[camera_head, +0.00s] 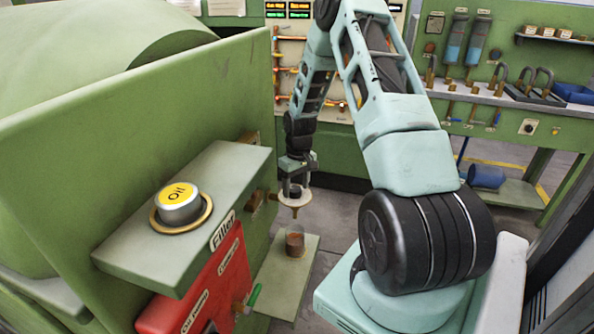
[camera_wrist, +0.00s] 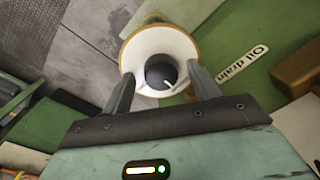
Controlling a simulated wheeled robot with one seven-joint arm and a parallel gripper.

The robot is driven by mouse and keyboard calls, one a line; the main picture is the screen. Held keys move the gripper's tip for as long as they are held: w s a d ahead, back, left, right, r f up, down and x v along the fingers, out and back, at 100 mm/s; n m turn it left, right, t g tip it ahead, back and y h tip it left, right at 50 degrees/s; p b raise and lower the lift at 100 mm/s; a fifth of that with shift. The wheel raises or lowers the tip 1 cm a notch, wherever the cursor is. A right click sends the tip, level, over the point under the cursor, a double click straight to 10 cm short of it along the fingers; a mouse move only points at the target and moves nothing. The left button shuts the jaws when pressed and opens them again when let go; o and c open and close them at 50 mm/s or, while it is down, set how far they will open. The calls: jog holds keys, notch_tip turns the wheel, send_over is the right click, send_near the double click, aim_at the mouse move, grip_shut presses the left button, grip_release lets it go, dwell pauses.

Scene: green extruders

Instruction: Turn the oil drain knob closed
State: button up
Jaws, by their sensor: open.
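The oil drain knob (camera_wrist: 160,74) is a dark round knob with a white mark pointing to its lower right in the wrist view. It sits in the middle of a pale funnel-like dish (camera_wrist: 140,52) with a gold rim. My gripper (camera_wrist: 160,71) is open, with one finger on each side of the knob. Visible gaps separate the fingers from the knob in this view. In the head view my gripper (camera_head: 296,167) is above the pale dish (camera_head: 296,208), and the knob is hard to make out there. An "Oil drain" label (camera_wrist: 241,66) lies right of the dish.
A clear cup (camera_head: 295,241) with brownish content stands on a green ledge (camera_head: 284,285) below the dish. The green machine wall (camera_head: 250,70) is close on the left, with a filler shelf (camera_head: 150,245) and yellow Oil cap (camera_head: 178,200). A workbench (camera_head: 500,98) stands behind right.

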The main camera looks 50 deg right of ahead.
aim_at(299, 188)
notch_tip(299, 188, up, 17)
jog(key=d+b, duration=0.1)
jog(key=b, duration=0.1)
jog(key=shift+b, duration=0.35)
jog(key=shift+s, duration=0.15)
dwell(0.3)
